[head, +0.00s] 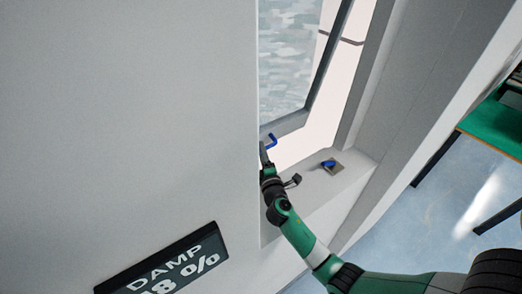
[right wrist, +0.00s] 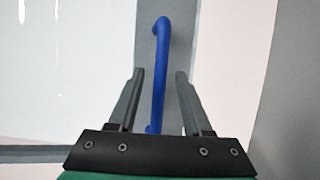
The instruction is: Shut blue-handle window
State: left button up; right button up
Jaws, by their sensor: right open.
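The window sash (head: 292,122) has a grey frame and pale glass, and it stands ajar in the wall opening. Its blue handle (head: 271,140) is at the lower part of the sash. My right gripper (head: 264,153) is at the handle. In the right wrist view the open fingers (right wrist: 160,73) stand on either side of the blue handle (right wrist: 160,65), with visible gaps between handle and fingers. The handle's lower end is partly hidden by the gripper body. My left gripper is not in view.
A grey wall (head: 130,110) fills the left, with a dark "DAMP" display (head: 165,262) below. A green-topped table (head: 490,130) stands at the right over blue floor.

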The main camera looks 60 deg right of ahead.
jog(key=shift+x, duration=0.9)
grip_shut()
dwell(0.8)
